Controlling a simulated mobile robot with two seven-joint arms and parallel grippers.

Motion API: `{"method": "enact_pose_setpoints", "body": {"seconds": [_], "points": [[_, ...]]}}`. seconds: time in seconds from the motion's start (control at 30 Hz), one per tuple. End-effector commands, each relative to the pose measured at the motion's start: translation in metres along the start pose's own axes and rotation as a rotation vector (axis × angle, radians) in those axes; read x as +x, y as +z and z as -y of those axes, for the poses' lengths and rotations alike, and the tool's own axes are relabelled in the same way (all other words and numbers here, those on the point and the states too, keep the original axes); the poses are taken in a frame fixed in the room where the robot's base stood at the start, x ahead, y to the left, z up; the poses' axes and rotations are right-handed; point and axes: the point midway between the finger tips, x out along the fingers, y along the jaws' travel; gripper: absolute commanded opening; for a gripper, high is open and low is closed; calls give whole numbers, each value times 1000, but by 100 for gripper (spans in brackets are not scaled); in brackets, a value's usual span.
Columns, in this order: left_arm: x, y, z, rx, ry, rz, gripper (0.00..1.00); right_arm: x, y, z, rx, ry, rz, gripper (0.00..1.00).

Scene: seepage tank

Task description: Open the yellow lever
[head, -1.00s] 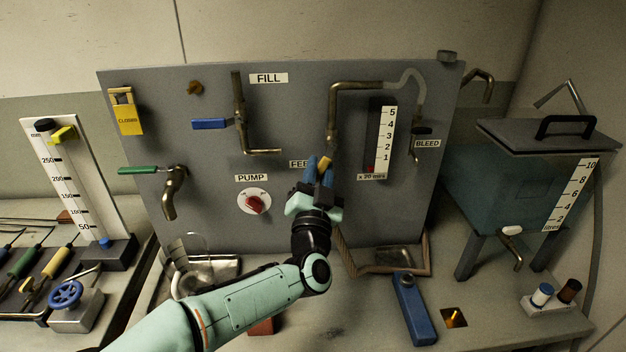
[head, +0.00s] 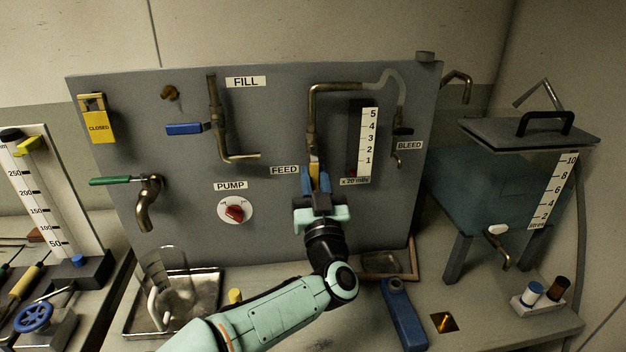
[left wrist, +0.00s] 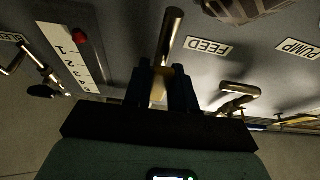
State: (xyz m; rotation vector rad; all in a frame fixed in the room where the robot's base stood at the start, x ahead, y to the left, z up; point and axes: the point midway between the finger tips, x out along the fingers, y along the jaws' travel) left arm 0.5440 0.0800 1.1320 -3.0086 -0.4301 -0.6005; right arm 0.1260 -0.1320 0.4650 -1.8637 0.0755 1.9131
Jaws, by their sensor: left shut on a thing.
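The yellow lever (head: 314,169) sits at the lower end of the brass FEED pipe (head: 312,120) on the grey panel. Only a small part of it shows, pointing roughly downward in line with the pipe. My left gripper (head: 317,181) comes up from below and is shut on it, with a blue finger on each side. In the left wrist view the yellow lever (left wrist: 160,88) shows between the dark fingers (left wrist: 162,92), at the end of the pipe (left wrist: 169,38). The fingers hide much of the lever. My right gripper is not in view.
The FEED label (head: 285,170) is just left of the gripper, and the flow gauge (head: 367,140) is close on its right. The red pump knob (head: 235,213) is lower left. A blue lever (head: 184,129) and a green lever (head: 111,181) stick out farther left. A sink (head: 185,300) lies below.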

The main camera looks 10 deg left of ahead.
Motion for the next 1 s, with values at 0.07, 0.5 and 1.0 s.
{"method": "enact_pose_setpoints", "body": {"seconds": [0.07,0.5,1.0], "points": [[0,-1,-1,-10,0,0,0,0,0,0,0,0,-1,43],[0,-1,-1,-8,1,-1,46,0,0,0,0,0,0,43],[-44,0,-2,-6,5,1,46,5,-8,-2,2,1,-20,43]]}}
